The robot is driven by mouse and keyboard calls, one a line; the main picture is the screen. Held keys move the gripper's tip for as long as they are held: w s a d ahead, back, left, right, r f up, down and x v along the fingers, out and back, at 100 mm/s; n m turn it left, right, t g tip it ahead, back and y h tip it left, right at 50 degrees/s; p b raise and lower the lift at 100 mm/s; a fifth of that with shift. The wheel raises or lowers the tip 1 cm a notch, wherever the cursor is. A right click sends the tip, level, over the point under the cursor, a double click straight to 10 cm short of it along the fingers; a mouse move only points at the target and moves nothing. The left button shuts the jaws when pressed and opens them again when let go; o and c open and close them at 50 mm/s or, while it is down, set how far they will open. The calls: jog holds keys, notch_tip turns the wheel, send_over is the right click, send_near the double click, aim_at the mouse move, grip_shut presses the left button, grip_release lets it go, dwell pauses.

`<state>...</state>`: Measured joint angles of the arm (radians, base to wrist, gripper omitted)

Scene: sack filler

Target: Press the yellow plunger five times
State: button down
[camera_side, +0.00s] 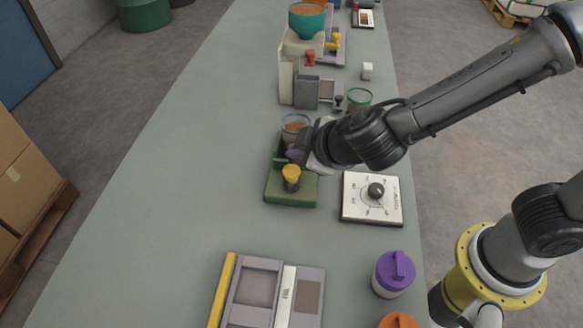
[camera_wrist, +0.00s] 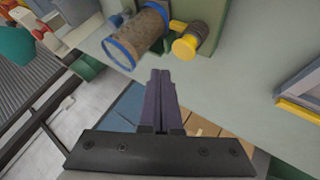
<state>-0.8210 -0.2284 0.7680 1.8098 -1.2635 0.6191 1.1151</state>
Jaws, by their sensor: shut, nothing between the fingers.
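The yellow plunger (camera_side: 291,173) stands upright on the front part of a green base (camera_side: 290,195). A clear container with a blue rim and brown contents (camera_side: 295,124) is at the back of the same base. My gripper (camera_side: 294,153) is shut and empty, just behind the plunger and in front of the container in the side view. In the wrist view the yellow plunger (camera_wrist: 184,47) is beyond and right of my shut fingertips (camera_wrist: 160,72), with a visible gap. The container (camera_wrist: 138,38) is left of it there.
A white dial panel (camera_side: 372,199) lies right of the base. A purple-lidded jar (camera_side: 394,273) and an orange lid (camera_side: 398,321) stand at the front right. A grey tray unit with a yellow edge (camera_side: 268,290) lies in front. The table's left side is clear.

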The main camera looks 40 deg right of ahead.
aim_at(296, 173)
jog(key=shift+r, duration=1.4)
dwell(1.4)
notch_tip(296, 173, up, 4)
jog(key=shift+f, duration=0.1)
dwell(0.4)
jog(key=shift+f, duration=4.4)
jog(key=shift+f, duration=0.15)
jog(key=shift+f, duration=0.25)
